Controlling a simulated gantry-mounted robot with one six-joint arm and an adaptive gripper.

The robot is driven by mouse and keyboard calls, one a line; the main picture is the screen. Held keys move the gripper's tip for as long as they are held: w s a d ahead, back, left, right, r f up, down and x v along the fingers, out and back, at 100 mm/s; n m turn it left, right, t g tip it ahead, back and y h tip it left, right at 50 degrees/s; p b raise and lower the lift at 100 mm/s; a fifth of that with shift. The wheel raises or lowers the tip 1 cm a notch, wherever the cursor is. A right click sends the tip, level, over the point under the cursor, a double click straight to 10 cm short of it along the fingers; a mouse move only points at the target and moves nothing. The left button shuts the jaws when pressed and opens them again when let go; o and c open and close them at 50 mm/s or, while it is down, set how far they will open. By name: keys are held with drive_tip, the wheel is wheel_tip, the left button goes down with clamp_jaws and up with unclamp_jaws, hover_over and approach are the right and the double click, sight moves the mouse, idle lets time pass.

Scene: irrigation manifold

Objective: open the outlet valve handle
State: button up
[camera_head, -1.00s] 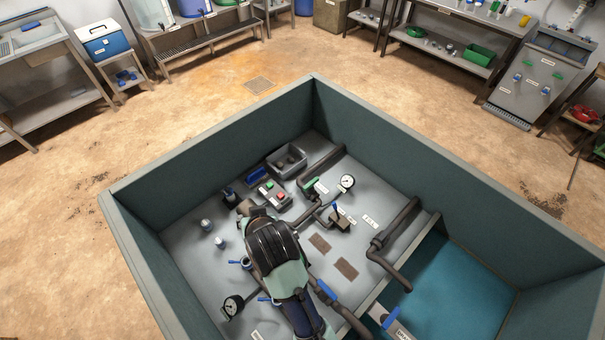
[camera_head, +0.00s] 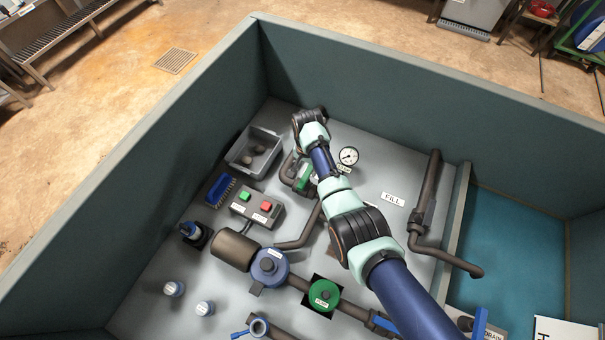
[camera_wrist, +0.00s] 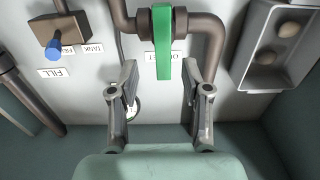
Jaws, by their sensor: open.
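The outlet valve handle (camera_wrist: 162,42) is a long green lever. In the wrist view it stands upright in the picture, across a dark horizontal pipe. A partly covered label (camera_wrist: 149,58) sits beside it. In the head view the green handle (camera_head: 304,182) shows near the back of the panel, partly covered by my arm. My gripper (camera_wrist: 160,78) is open and empty. Its fingers are to the left and right of the handle's lower end in the wrist view; I cannot tell whether they reach its depth. In the head view my wrist hides the fingers.
A grey bin with stones (camera_head: 254,152) is left of my wrist, and a pressure gauge (camera_head: 348,156) is to its right. A box with green and red buttons (camera_head: 257,206) is nearer. A blue lever (camera_wrist: 53,47) is left in the wrist view. Teal walls (camera_head: 380,90) enclose the panel.

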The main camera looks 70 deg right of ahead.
sight(306, 176)
wheel_tip(306, 176, down, 6)
drive_tip(key=b, duration=0.3)
drive_tip(key=shift+w+f, duration=0.1)
drive_tip(key=shift+f, duration=0.05)
drive_tip(key=shift+c, duration=0.3)
clamp_jaws()
